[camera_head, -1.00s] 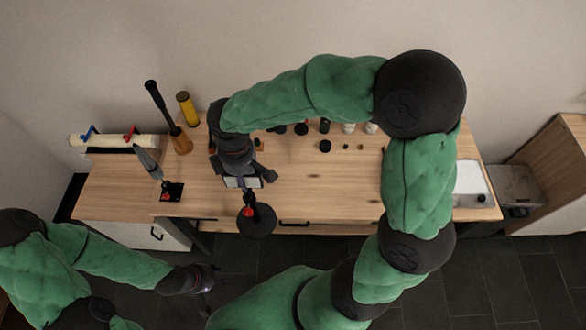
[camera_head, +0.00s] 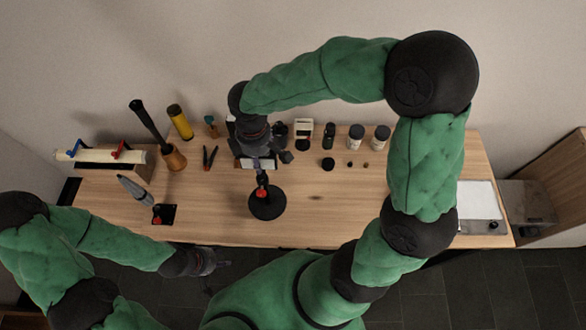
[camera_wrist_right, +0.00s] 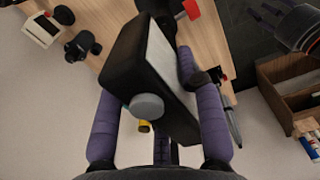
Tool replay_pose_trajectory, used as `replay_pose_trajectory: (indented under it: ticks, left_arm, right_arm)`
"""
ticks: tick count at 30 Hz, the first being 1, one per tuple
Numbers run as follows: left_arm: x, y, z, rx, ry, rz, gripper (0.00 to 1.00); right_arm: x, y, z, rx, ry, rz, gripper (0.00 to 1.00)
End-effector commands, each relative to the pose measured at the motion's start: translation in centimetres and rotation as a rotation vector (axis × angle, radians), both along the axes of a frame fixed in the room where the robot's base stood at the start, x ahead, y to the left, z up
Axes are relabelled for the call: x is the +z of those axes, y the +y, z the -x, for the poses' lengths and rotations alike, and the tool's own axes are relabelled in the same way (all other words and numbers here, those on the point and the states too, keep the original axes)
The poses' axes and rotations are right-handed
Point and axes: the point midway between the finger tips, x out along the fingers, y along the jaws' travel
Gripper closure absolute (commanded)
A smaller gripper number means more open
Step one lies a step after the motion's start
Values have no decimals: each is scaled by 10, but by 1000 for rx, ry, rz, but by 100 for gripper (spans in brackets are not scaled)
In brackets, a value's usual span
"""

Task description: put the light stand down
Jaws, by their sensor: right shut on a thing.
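The light stand has a black round base (camera_head: 267,204), a red knob and a box-shaped light head with a pale panel (camera_head: 258,164). My right gripper (camera_head: 264,158) is shut on the light head.
A grey-tipped tool on a black square base (camera_head: 164,214) stands left of the stand. A wooden holder (camera_head: 173,158), a yellow cylinder (camera_head: 180,122) and pliers (camera_head: 209,158) are behind it. Jars (camera_head: 356,136) line the back.

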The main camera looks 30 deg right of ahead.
Motion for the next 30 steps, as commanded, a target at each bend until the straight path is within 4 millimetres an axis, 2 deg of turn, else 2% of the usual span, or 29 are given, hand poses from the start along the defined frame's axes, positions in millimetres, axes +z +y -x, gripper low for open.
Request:
replay_pose_trajectory:
  ticks: [9,15,26,30]
  left_arm:
    - [5,0,0,0,0,0,60]
    - [4,0,0,0,0,0,60]
    - [4,0,0,0,0,0,60]
    - [4,0,0,0,0,0,60]
  right_arm:
    - [-29,-61,1,-5,2,0,100]
    - [-59,-85,0,-3,0,0,100]
    - [-78,-100,0,-2,-1,0,100]
    - [-94,-105,0,1,2,0,100]
